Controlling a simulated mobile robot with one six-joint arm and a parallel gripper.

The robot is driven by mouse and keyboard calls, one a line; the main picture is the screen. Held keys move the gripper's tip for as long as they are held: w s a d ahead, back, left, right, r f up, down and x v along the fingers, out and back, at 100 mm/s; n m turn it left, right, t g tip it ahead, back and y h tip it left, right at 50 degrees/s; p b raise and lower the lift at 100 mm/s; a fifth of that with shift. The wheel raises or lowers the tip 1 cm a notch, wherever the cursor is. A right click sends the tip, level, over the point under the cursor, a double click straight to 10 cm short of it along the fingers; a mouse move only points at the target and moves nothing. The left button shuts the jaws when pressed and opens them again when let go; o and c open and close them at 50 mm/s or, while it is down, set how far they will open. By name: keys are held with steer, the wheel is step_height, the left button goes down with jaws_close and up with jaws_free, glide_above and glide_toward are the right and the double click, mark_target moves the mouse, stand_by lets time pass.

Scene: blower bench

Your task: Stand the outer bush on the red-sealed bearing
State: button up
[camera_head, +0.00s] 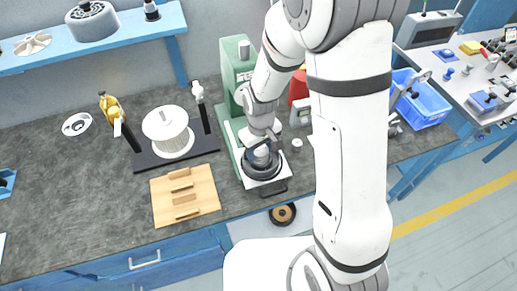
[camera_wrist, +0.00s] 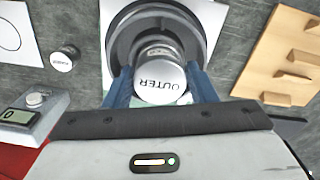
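The outer bush (camera_wrist: 160,82) is a silvery cylinder with a white end face marked OUTER, seen in the wrist view. My gripper (camera_wrist: 160,75) has its blue fingers on both sides of it, and they appear to touch it. Beyond the bush is a dark round ring (camera_wrist: 118,40) on a pale plate. I cannot tell whether the bush touches the ring. In the head view my gripper (camera_head: 262,150) is over the same dark ring (camera_head: 262,172) at the green press. No red seal shows, so I cannot tell which part is the red-sealed bearing.
The green press (camera_head: 237,65) stands close behind my gripper. A wooden rack (camera_head: 185,196) and a white spool (camera_head: 168,130) on a black base are to the left. A small cylinder (camera_head: 297,143) stands right of the press. A blue bin (camera_head: 425,105) is farther right.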

mark_target(260, 150)
steer(key=o, duration=0.3)
steer(key=shift+r+p, duration=0.65)
step_height(260, 150, up, 12)
steer(key=b, duration=0.1)
steer(key=s+d+r+m+t, duration=0.3)
steer(key=s+d+r+m, duration=0.3)
steer(key=s+d+r, duration=0.3)
steer(key=s+d, duration=0.3)
steer(key=s, duration=0.1)
steer(key=shift+r, duration=0.2)
steer(key=shift+w, duration=0.1)
stand_by(0.5)
